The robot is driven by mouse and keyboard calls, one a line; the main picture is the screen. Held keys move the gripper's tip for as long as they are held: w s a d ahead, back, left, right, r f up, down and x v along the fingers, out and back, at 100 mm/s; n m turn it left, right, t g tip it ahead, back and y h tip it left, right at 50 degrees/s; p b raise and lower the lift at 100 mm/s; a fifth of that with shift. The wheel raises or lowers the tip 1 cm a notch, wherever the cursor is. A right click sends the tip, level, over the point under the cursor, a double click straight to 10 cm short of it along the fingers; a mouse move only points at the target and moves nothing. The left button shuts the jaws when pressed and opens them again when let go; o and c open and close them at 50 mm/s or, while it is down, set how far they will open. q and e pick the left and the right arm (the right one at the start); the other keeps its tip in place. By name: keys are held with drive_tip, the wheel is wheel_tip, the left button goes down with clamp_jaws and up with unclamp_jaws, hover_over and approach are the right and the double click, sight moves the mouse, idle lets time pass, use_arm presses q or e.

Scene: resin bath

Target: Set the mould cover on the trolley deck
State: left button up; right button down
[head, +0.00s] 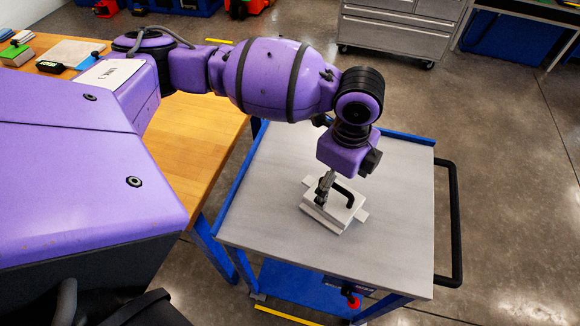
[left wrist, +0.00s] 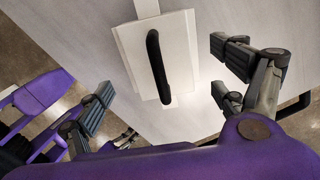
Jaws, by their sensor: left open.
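The mould cover (head: 321,216) is a white block with side tabs and a black bar handle on top. It rests on the grey trolley deck (head: 270,210), near its middle. My left gripper (head: 325,190) is above the cover, by the handle. In the left wrist view the cover (left wrist: 180,58) lies on the deck (left wrist: 90,50), and its handle runs between the spread, empty fingers of my left gripper (left wrist: 165,95). The fingers are apart from the handle on both sides. My right gripper is not in view.
The trolley has a blue raised edge on the left and far sides and a black push handle (head: 455,225) on the right. A wooden bench (head: 205,125) stands to the left. A grey drawer cabinet (head: 395,35) is at the back. The deck around the cover is clear.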

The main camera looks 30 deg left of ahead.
use_arm(q)
wheel_tip(320, 180, up, 5)
drive_tip(key=shift+w+r, duration=0.1)
drive_tip(key=shift+r, duration=0.55)
